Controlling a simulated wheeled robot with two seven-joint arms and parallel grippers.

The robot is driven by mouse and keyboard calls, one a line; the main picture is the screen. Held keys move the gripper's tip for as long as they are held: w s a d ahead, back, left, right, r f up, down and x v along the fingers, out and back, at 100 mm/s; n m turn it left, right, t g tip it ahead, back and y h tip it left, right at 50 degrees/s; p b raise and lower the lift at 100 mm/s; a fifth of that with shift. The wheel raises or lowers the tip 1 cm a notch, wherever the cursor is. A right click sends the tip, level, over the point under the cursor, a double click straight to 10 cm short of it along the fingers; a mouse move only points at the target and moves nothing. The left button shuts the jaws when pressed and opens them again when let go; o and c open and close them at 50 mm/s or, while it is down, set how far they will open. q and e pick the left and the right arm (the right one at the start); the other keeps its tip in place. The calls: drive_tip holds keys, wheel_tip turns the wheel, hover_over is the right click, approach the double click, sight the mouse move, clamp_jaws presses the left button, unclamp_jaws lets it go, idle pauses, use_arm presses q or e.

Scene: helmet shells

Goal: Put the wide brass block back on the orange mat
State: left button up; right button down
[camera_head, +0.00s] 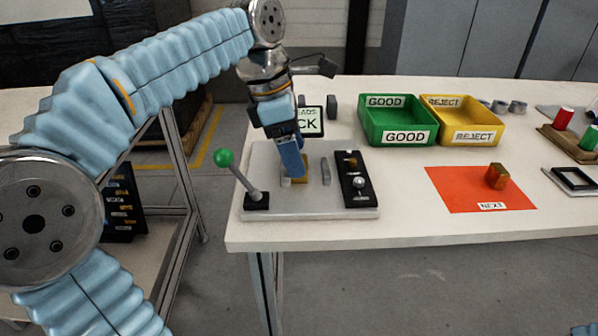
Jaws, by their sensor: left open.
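My left gripper (292,170) is open and reaches down over the grey plate (262,168) of a fixture. A brass-coloured piece (298,181) shows at its fingertips, low on the plate. The gripper hides much of this piece, so its width and whether the fingers touch it cannot be told. The orange mat (455,190) lies flat on the table to the right, with a NEXT label at its front edge. A brass-brown block (497,176) stands on the mat's right part; I cannot tell whether it is the wide one. My right gripper is not in view.
The fixture has a green-knobbed lever (224,158) at left and a black panel (356,178) at right. A green bin (397,120) and a yellow bin (460,122) stand behind. The table between fixture and mat is clear. A wooden rack (566,146) stands far right.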

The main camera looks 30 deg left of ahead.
use_arm(q)
drive_tip(key=shift+x, duration=1)
drive_tip(key=shift+c, duration=0.4)
drive_tip(key=c, duration=1.2)
drive_tip(key=shift+r, duration=0.1)
